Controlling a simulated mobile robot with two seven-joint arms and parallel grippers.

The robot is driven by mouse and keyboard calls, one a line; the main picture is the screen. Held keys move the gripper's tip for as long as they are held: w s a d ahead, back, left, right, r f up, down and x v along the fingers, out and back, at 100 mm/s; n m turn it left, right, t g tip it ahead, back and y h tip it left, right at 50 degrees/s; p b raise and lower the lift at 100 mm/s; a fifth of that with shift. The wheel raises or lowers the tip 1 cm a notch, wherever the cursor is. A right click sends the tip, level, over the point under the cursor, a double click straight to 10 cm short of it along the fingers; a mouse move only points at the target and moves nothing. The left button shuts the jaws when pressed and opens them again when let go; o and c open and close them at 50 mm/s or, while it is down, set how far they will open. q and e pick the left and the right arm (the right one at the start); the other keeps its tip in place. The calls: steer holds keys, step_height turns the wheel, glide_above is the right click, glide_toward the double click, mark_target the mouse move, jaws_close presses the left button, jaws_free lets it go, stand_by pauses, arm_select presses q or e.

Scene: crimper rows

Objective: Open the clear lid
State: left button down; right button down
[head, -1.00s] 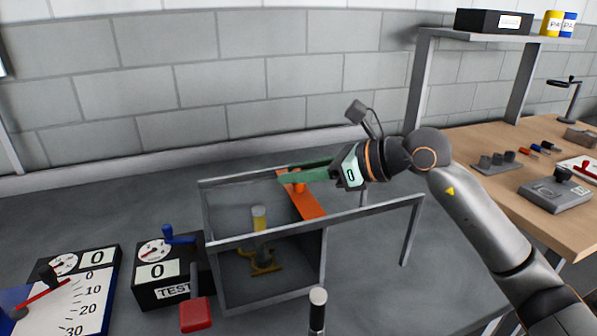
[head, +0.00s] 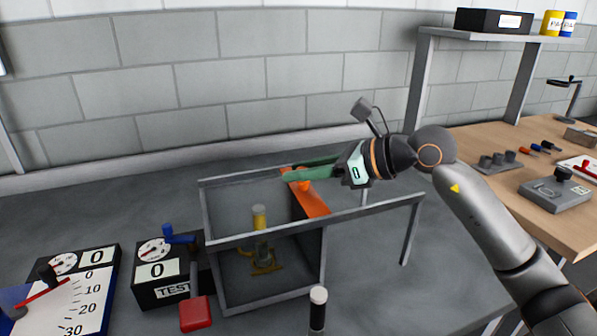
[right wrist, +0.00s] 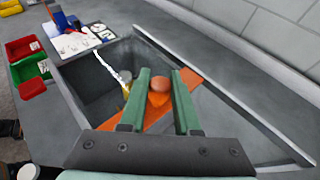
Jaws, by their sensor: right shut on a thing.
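The box (head: 212,262) is an open grey frame with rails running out to its right. The clear lid itself is hard to make out. An orange strip (head: 315,206) lies across the rails, with an orange knob (head: 305,185) on it. My right gripper (head: 296,174) has its green fingers at the knob. In the right wrist view, my right gripper (right wrist: 160,76) is shut on the knob (right wrist: 160,88), one finger on each side, over the orange strip (right wrist: 186,82). A yellow part with a pale top (head: 260,222) stands inside the box. My left gripper is out of view.
A black test box (head: 160,270) with a blue lever and a red-handled piece (head: 196,313) stand left of the box. A scale panel (head: 80,300) is further left. A black post with a white top (head: 318,300) stands in front. A wooden bench (head: 500,135) is at right.

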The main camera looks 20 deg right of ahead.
arm_select(q)
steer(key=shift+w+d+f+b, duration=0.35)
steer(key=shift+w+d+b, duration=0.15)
steer(key=shift+b, duration=0.4)
arm_select(e)
steer(key=d, duration=1.6)
steer(key=shift+w+d, duration=0.15)
steer(key=shift+w, duration=0.1)
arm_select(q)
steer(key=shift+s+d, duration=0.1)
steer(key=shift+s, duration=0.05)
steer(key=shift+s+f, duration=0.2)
arm_select(e)
steer(key=c, duration=0.6)
jaws_free()
arm_select(q)
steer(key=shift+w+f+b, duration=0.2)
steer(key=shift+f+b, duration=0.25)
steer(key=shift+b, duration=0.4)
arm_select(e)
steer(key=v, duration=1.2)
steer(key=shift+s+d+r, duration=0.1)
steer(key=shift+s+d, duration=0.05)
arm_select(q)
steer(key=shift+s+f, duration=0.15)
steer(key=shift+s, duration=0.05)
